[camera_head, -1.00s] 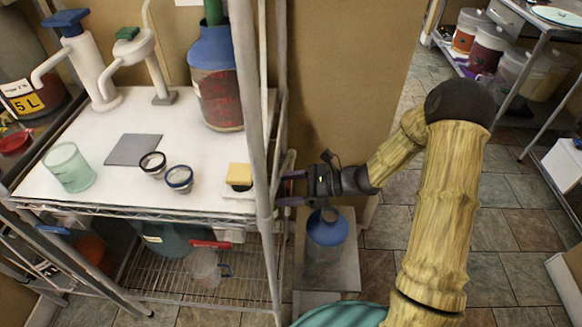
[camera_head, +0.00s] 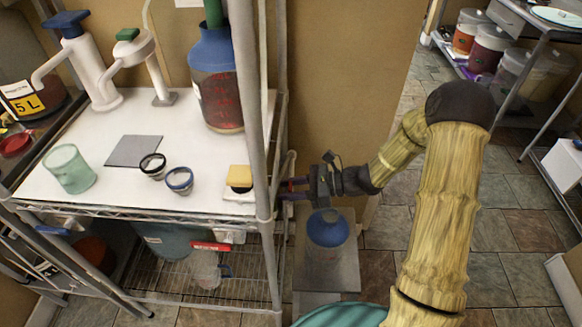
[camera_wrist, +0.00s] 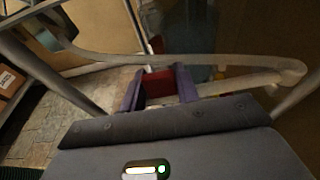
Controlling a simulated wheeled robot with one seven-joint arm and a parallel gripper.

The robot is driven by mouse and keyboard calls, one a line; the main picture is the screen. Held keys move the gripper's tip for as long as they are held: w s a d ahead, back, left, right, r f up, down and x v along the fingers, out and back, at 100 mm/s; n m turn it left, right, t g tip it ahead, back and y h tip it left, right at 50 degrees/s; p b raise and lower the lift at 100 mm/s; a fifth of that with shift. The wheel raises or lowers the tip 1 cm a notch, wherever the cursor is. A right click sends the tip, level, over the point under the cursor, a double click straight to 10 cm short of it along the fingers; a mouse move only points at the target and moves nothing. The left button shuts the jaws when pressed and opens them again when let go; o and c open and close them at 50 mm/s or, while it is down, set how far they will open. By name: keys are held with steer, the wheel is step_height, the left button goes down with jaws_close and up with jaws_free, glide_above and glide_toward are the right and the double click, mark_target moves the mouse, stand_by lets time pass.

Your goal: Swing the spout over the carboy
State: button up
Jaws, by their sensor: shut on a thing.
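My gripper (camera_head: 290,189) is at the right end of the wire shelf rack, beside its upright post. In the wrist view its purple fingers (camera_wrist: 157,90) are shut on a red grip (camera_wrist: 158,83). A pale tube, seemingly the spout (camera_wrist: 215,62), runs across behind the fingers and bends at the right; how the red grip joins it is hard to see. A blue-topped carboy (camera_head: 327,228) stands on a grey stand just below my gripper, apart from it. The spout cannot be made out clearly in the head view.
A red lever (camera_head: 211,246) shows on the lower shelf.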

steer(key=shift+s+d+f+n+g+p, duration=0.15)
steer(key=shift+d+g+p, duration=0.1)
steer(key=shift+d, duration=0.15)
steer(key=shift+s+d+n+g+p, duration=0.1)
steer(key=shift+d+n+g+p, duration=0.1)
steer(key=shift+d, duration=0.2)
steer(key=shift+o, duration=0.2)
steer(key=shift+w+d, duration=0.1)
steer(key=shift+d, duration=0.05)
steer(key=shift+w+d+n+g+p, duration=0.2)
steer(key=shift+d+n+g+p, duration=0.25)
steer(key=shift+d, duration=0.5)
steer(key=shift+o, duration=0.2)
steer(key=shift+w+d+g+p, duration=0.25)
steer(key=shift+d+g+p, duration=0.3)
steer(key=shift+d, duration=0.35)
steer(key=shift+w+n, duration=0.1)
steer(key=shift+n, duration=0.2)
